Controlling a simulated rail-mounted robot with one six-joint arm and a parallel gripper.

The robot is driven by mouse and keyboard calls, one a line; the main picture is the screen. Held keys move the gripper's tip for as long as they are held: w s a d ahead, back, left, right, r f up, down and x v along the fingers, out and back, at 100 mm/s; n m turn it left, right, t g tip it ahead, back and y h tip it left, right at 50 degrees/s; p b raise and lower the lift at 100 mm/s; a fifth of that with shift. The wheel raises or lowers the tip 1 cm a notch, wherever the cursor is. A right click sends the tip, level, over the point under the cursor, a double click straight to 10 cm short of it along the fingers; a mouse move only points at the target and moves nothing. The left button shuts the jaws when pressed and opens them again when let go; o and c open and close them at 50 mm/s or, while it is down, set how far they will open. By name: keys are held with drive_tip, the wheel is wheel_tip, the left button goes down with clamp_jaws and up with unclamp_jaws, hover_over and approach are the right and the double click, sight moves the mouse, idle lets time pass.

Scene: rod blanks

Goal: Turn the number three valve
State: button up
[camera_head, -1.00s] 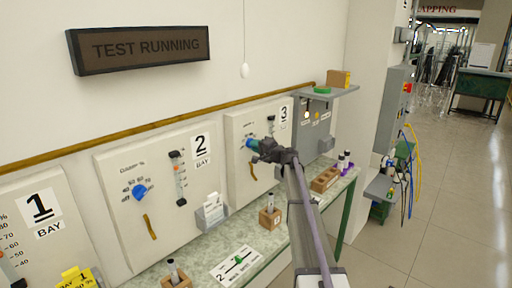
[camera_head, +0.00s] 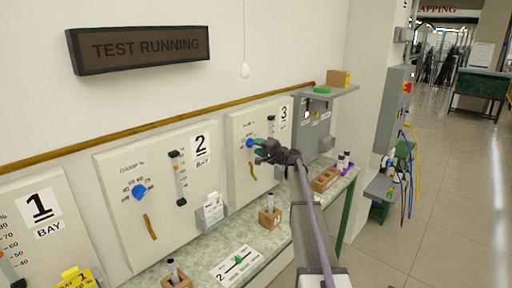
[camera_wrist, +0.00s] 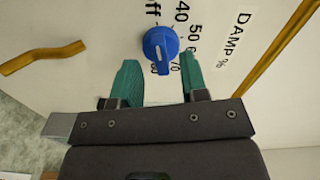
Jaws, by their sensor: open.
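The number three valve is a round blue knob (camera_wrist: 161,46) with a pale pointer line, on the bay 3 panel (camera_head: 237,175). The knob (camera_head: 250,143) also shows in the head view, just left of my gripper. My gripper (camera_wrist: 157,75) is open, with its two teal fingers apart. In the wrist view the knob sits ahead of the gap between the fingertips, and nothing is held. In the head view my gripper (camera_head: 260,150) is in front of the panel. Dial marks such as 40, 50 and "ff" ring the knob; some are partly hidden by the knob and a finger.
The bay 2 panel (camera_head: 115,210) has a similar blue knob (camera_head: 139,192). A yellow-brown handle (camera_wrist: 42,57) projects from the bay 3 panel beside the knob. A bench (camera_head: 300,212) with wooden blocks runs below.

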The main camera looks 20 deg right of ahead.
drive_tip(key=v, duration=0.9)
drive_tip(key=s+a+f+n+g+h+b, duration=0.1)
drive_tip(key=s+a+f+g, duration=0.4)
drive_tip(key=s+a, duration=0.5)
drive_tip(key=s+a+f+n+g+h+b, duration=0.1)
drive_tip(key=s+a+f+n+g+h, duration=0.3)
drive_tip(key=s+a+f, duration=0.5)
drive_tip(key=s+a+f+n+g+h+b, duration=0.2)
drive_tip(key=s+a+f+n+g, duration=0.4)
drive_tip(key=s+a, duration=0.5)
drive_tip(key=s+f+g, duration=0.1)
drive_tip(key=s, duration=0.7)
